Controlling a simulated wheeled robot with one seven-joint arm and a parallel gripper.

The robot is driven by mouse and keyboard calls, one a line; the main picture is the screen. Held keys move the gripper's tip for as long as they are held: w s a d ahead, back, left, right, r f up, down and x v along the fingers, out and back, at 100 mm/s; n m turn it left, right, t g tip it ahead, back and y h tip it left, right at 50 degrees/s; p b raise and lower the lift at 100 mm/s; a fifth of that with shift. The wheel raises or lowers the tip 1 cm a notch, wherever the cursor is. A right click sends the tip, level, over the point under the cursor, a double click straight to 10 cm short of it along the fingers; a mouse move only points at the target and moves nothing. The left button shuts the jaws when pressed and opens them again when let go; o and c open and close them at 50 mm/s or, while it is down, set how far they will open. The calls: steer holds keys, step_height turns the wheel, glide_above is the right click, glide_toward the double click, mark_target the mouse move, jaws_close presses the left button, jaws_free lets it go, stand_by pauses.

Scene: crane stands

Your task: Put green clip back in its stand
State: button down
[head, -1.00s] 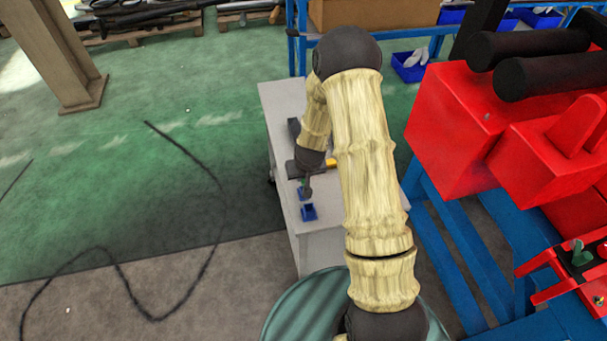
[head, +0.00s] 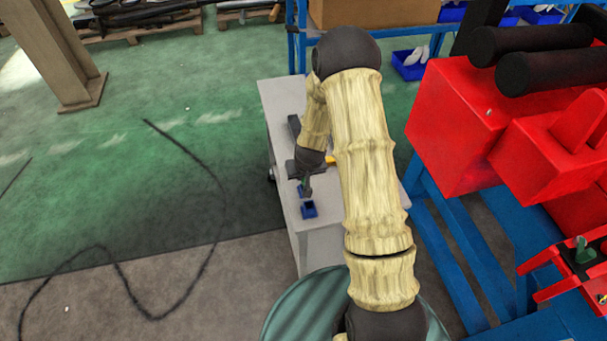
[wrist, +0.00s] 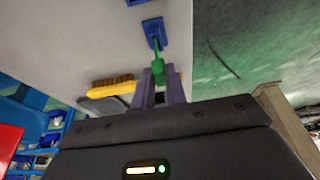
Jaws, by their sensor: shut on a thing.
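My gripper (wrist: 160,88) is shut on the green clip (wrist: 158,68), which sticks out beyond the fingertips in the wrist view. A small blue stand (wrist: 154,33) is right at the clip's far end; I cannot tell whether the clip is seated in it or only touches it. The clip is too small to make out clearly there. A second blue stand (head: 308,210) is nearer the table's front edge.
A yellow brush (wrist: 112,84) lies on the table by the gripper. A red machine (head: 455,130) on a blue frame stands to the right of my arm. A green drum (head: 290,310) is in front of the table. Open floor lies left.

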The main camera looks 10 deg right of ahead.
steer(key=shift+f+b, duration=0.7)
steer(key=shift+f, duration=0.2)
steer(key=c, duration=1.3)
jaws_free()
steer(key=shift+c, duration=0.2)
steer(key=shift+r, duration=0.1)
steer(key=p+v, duration=0.3)
steer(key=v, duration=0.2)
steer(key=v, duration=1.7)
steer(key=shift+b, duration=0.3)
steer(key=shift+s+r, duration=0.1)
